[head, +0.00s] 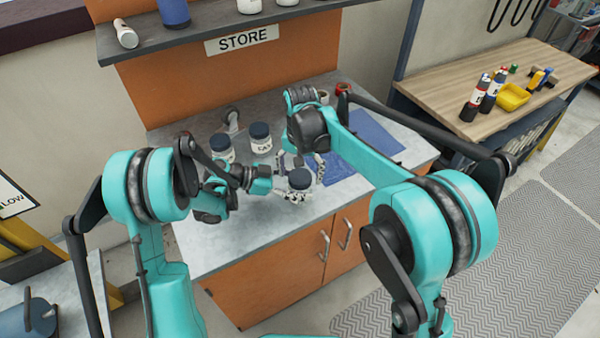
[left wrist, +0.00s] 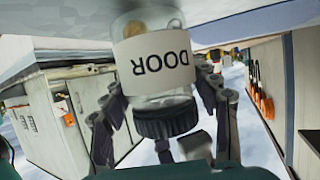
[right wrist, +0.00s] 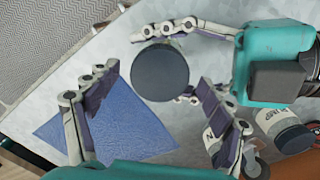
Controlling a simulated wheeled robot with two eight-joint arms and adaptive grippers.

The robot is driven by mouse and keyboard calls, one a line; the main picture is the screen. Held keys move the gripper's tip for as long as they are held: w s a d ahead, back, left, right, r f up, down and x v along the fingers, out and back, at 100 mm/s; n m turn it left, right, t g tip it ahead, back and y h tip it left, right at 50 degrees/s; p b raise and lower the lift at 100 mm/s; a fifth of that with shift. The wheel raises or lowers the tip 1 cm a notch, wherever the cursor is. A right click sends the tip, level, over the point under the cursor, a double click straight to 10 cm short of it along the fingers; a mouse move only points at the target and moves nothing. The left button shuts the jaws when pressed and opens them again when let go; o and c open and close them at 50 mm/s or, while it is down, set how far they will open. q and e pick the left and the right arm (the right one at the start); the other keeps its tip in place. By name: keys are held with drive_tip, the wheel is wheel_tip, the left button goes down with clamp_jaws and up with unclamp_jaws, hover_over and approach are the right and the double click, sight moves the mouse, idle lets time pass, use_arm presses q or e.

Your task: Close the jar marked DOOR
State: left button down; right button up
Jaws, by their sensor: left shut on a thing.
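The jar marked DOOR (left wrist: 153,62) is clear with a white label; it appears inverted in the left wrist view. A dark round lid (left wrist: 166,119) sits at its mouth; whether it is tight cannot be told. In the head view the dark lid (head: 300,179) is near the counter's front. My left gripper (left wrist: 160,84) is shut on the jar's sides, coming from the left. My right gripper (right wrist: 157,76) is open above the jar, its fingers on either side of the lid (right wrist: 160,72) with gaps visible.
Other dark-lidded jars stand behind on the grey counter, one in the middle (head: 261,138) and one left (head: 220,148). A blue mat (head: 372,138) lies right. A STORE shelf (head: 190,38) overhangs the back. The counter's front edge is close.

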drive_tip(key=shift+r, duration=0.1)
wheel_tip(320, 180, up, 12)
idle(0.5)
idle(0.4)
drive_tip(key=s+d+n+t, duration=0.1)
drive_tip(key=s+d+t, duration=0.3)
drive_tip(key=s+d, duration=0.8)
drive_tip(key=s+d+f+n+t, duration=0.1)
drive_tip(key=s+d+f+t, duration=0.2)
drive_tip(key=s+d+f, duration=0.4)
drive_tip(key=shift+s+d+f+n, duration=0.3)
drive_tip(key=shift+s+f, duration=0.4)
drive_tip(key=shift+s, duration=0.3)
